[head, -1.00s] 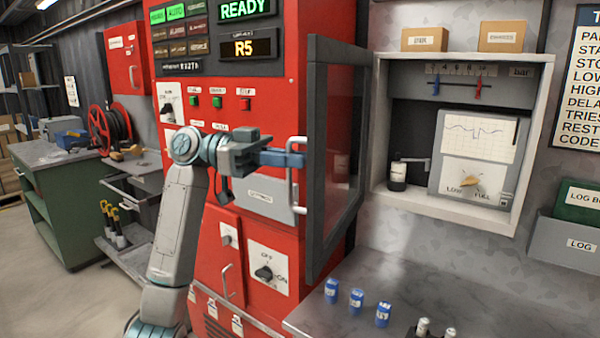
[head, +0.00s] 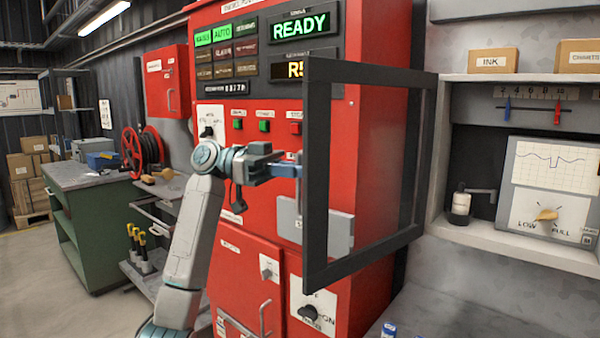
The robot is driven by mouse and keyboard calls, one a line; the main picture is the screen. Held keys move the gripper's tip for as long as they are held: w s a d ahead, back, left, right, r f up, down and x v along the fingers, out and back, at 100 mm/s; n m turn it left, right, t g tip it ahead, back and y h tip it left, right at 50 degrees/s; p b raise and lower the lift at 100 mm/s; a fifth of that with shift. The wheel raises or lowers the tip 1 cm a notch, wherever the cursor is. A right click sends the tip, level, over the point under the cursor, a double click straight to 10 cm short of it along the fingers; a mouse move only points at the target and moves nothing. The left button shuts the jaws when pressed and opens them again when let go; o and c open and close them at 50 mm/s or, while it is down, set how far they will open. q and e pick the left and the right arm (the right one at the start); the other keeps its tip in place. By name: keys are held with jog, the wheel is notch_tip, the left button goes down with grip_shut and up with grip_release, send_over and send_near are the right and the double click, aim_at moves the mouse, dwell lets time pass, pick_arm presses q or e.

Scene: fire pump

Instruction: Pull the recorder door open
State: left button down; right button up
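The recorder door (head: 314,180) is a dark frame with a glass pane. It stands swung wide open, hinged at the left side of the pale recorder cabinet (head: 520,250), in front of the red pump panel. My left gripper (head: 290,168) is at the free edge of the door. Its blue fingers are on the door's pale handle (head: 299,182) and look shut on it, though the door frame hides part of the handle and fingertips. The chart recorder (head: 550,190) inside the cabinet is exposed. My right gripper is not in view.
The red pump panel (head: 375,170) stands close behind the door and my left arm. Boxes (head: 490,60) sit on top of the cabinet. A grey counter (head: 440,310) lies below it. A green workbench (head: 95,225) and open floor are at the left.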

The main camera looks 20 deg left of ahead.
pick_arm(q)
jog(key=c, duration=1.6)
grip_release()
jog(key=shift+c, duration=0.2)
